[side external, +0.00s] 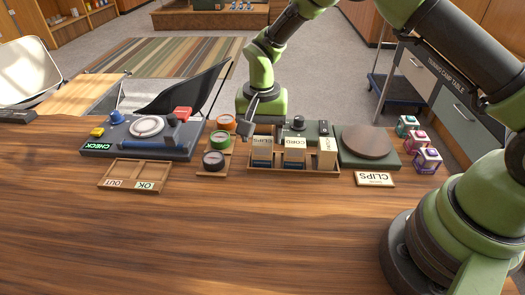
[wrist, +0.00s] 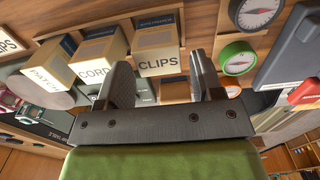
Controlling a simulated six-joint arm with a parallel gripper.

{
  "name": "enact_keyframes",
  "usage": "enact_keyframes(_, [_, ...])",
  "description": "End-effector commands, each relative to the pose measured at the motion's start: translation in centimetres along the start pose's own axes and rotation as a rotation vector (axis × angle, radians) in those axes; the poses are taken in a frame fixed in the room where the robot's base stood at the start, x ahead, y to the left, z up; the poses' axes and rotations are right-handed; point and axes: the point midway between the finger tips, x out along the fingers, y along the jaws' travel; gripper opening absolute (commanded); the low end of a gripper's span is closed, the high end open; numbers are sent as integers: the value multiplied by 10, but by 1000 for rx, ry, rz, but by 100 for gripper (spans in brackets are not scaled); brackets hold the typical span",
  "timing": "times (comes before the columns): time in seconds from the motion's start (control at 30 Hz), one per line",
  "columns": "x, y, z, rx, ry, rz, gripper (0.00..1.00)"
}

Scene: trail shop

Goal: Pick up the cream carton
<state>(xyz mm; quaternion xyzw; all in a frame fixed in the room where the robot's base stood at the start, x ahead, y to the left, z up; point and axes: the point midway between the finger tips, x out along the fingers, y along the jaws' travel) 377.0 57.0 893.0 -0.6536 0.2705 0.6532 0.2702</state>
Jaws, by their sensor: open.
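Three cream cartons with navy bands stand in a row in a wooden tray (side external: 292,170). They are the CLIPS carton (side external: 261,147), the CORD carton (side external: 294,147) and the PATCH carton (side external: 327,147). In the wrist view, the CLIPS carton (wrist: 157,62) shows between and beyond my fingers, with the CORD carton (wrist: 97,66) and PATCH carton (wrist: 45,76) to its left. My gripper (side external: 248,122) is open and empty, near the tray's left end by the CLIPS carton; their exact gap is hard to tell.
Orange, green (side external: 220,138) and black (side external: 213,160) ringed compasses sit left of the tray. Further left are a blue CHECK station (side external: 180,152) and an OUT/OK tray (side external: 134,176). A round brown pad (side external: 367,142), a CLIPS card (side external: 374,180) and small lanterns (side external: 427,160) lie right. The front table is clear.

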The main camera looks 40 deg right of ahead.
Motion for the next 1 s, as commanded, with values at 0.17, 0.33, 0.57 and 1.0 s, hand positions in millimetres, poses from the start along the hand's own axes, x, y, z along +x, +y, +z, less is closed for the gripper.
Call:
enact_keyframes(0.17, [22, 2, 2, 1, -3, 3, 61])
enact_keyframes(0.33, [46, 2, 2, 0, -1, 0, 61])
enact_keyframes(0.57, [53, 1, 1, 1, 1, -3, 61])
enact_keyframes(1.0, [52, 1, 1, 0, 1, -3, 24])
